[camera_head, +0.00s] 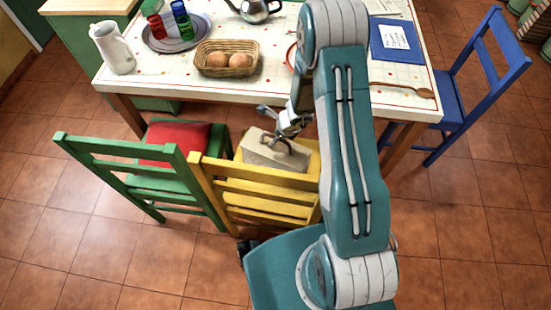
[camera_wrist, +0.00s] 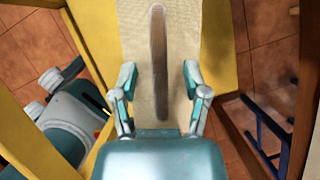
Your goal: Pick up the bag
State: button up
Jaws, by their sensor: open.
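The bag (camera_head: 262,157) is beige with a brown handle and sits on the seat of the yellow chair (camera_head: 257,196). My gripper (camera_head: 277,127) is over the bag, with its fingers spread apart and nothing held. In the wrist view the bag (camera_wrist: 134,45) lies below my gripper (camera_wrist: 159,78). The long brown handle (camera_wrist: 158,50) runs lengthwise between the two fingers, with a gap on each side. The gripper's palm covers the near end of the bag, and the chair back hides its lower part in the head view.
The yellow chair's back stands in front of the bag. A green chair (camera_head: 125,157) with a red cushion (camera_head: 172,145) is close on the left. The table (camera_head: 170,82) edge is just behind, carrying a bread basket (camera_head: 227,71) and a pitcher (camera_head: 111,48). A blue chair (camera_head: 501,66) stands at right.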

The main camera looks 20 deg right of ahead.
jog(key=shift+w+f, duration=0.1)
jog(key=shift+f, duration=0.15)
grip_shut()
